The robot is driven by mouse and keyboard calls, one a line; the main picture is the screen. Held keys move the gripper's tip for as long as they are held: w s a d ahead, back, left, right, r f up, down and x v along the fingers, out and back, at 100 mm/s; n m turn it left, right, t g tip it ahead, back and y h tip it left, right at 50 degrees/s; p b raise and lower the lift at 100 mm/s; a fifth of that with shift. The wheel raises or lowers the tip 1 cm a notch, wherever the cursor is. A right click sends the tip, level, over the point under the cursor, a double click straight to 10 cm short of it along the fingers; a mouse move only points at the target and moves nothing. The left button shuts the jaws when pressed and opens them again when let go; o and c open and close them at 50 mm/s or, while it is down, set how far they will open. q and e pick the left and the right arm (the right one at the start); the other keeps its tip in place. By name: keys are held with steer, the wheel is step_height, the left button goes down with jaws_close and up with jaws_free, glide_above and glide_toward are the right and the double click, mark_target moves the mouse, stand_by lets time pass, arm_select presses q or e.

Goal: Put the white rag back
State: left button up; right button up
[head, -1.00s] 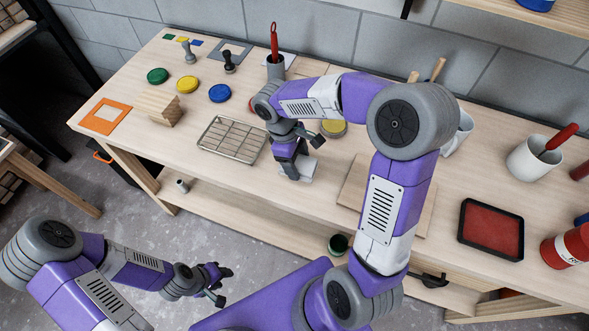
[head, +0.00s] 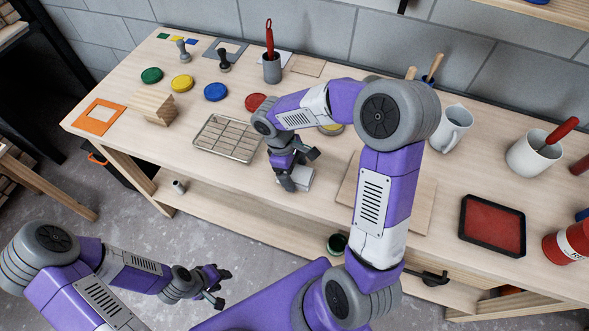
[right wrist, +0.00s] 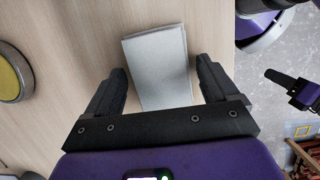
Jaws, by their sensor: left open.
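The white rag (head: 305,178) lies folded on the bench near its front edge, partly hidden by my right gripper in the head view. In the right wrist view the rag (right wrist: 157,62) is a flat pale rectangle on the wood. My right gripper (right wrist: 162,80) is open, with one finger on each side of the rag's near end; I cannot tell how high above the bench the fingers are. In the head view the right gripper (head: 288,180) points down at the rag. My left gripper (head: 216,288) is open and empty, in front of the bench and away from it.
A wire rack (head: 228,138) stands left of the rag, and a wooden board (head: 347,190) lies to its right. A red lid (head: 255,101) and a yellow lid (head: 331,129) are behind.

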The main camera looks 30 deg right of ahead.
steer(key=shift+o, duration=0.2)
steer(key=shift+r, duration=0.1)
steer(key=shift+w+r, duration=0.1)
steer(key=shift+r, duration=0.2)
steer(key=p+v, duration=0.3)
steer(key=v, duration=0.8)
steer(key=shift+r, duration=0.3)
steer(key=shift+w, duration=0.1)
